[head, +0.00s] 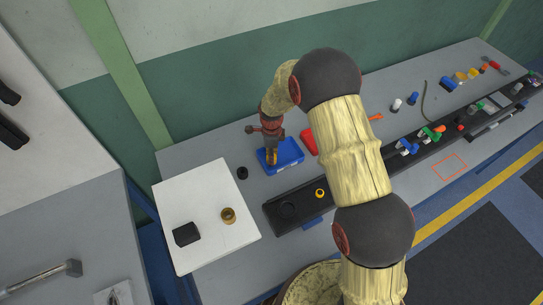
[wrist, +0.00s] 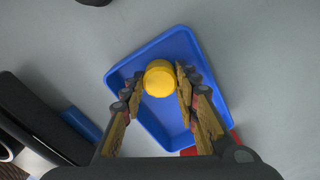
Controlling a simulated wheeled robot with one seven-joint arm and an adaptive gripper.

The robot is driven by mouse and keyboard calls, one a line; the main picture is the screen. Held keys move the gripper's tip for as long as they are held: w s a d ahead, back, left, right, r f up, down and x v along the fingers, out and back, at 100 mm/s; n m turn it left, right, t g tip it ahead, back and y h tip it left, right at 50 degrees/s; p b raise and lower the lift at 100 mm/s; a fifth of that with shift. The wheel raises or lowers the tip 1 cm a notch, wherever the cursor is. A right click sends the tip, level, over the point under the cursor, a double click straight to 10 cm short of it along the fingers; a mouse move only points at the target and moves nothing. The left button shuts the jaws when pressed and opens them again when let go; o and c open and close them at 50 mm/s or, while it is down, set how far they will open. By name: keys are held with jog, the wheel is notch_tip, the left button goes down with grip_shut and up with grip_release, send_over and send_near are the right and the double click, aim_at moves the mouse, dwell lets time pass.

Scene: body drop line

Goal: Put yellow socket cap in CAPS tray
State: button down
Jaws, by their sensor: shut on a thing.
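The yellow socket cap (wrist: 160,79) is a round yellow piece held at the fingertips of my gripper (wrist: 157,83) in the wrist view. My gripper is shut on it. In the head view my gripper (head: 271,157) points down over a shallow blue tray (head: 292,157). The blue tray also fills the middle of the wrist view (wrist: 165,45), behind the cap. I see no label on the tray. The cap is over the tray's interior; I cannot tell whether it touches the floor of the tray. The part of the tray under the fingers is hidden.
A red item (head: 309,141) lies right beside the blue tray. A black round part (head: 242,173) is to its left. A black rail (head: 297,207) with a yellow ring (head: 320,193) runs in front. A white board (head: 205,250) holds a brass cup (head: 228,215) and a black block (head: 187,234).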

jog(key=shift+f, duration=0.15)
jog(key=c, duration=1.4)
grip_release()
jog(key=shift+o, duration=0.3)
notch_tip(320, 180, up, 13)
jog(key=shift+f+p, duration=0.2)
jog(key=shift+p, duration=0.15)
